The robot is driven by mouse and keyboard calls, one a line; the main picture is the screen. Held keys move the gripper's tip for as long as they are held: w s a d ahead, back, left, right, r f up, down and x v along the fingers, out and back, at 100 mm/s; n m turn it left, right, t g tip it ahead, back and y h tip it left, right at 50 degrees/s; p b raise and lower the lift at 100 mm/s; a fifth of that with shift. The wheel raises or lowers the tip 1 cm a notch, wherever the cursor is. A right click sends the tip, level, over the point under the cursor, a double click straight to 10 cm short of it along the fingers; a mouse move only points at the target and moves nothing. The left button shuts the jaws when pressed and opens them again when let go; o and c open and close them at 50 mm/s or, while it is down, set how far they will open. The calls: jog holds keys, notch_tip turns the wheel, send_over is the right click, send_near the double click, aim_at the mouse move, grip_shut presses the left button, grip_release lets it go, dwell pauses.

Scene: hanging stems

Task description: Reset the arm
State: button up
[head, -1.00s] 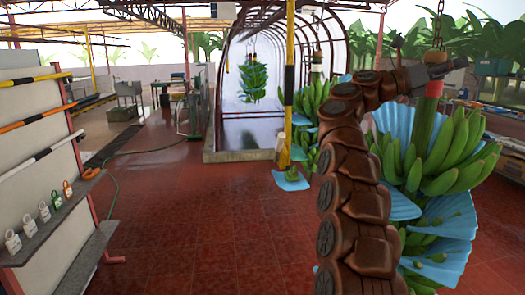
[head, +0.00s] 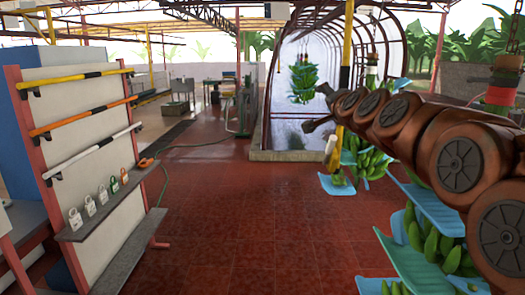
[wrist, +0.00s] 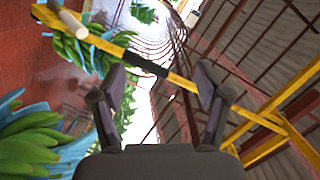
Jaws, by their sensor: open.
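My brown arm reaches in from the right of the head view, stretched to the left. My gripper (head: 316,108) is at its end, near the middle of that view, with its fingers spread and nothing between them. In the wrist view my gripper (wrist: 160,72) also shows two dark fingers apart and empty. A yellow and black pole (wrist: 100,42) crosses behind the fingers there. A banana bunch with blue sheets (head: 440,235) hangs at the right of the head view, partly hidden by my arm.
Another banana bunch (head: 303,78) hangs at the arched tunnel (head: 262,120). The red floor (head: 250,220) in the middle is clear.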

jog(key=s+a+f+n+g+y, duration=0.1)
jog(key=s+a+f+n+g, duration=0.3)
jog(key=s+f, duration=0.7)
jog(key=s+a+f+n+g+y, duration=0.1)
jog(key=s+a+f+n+g, duration=0.3)
jog(key=s+f, duration=0.7)
jog(key=s+d+f+n+g+h, duration=0.1)
jog(key=s+d+f+g, duration=0.2)
jog(key=s, duration=0.7)
jog(key=s+d+f+n+g+h, duration=0.1)
jog(key=s+d+f+g, duration=0.2)
jog(key=s+f, duration=0.4)
jog(key=s+d+f+n+g+h, duration=0.1)
jog(key=s+d+f+g, duration=0.2)
jog(key=s, duration=1)
notch_tip(320, 180, down, 3)
jog(key=shift+r+g, duration=0.1)
jog(key=shift+g, duration=0.8)
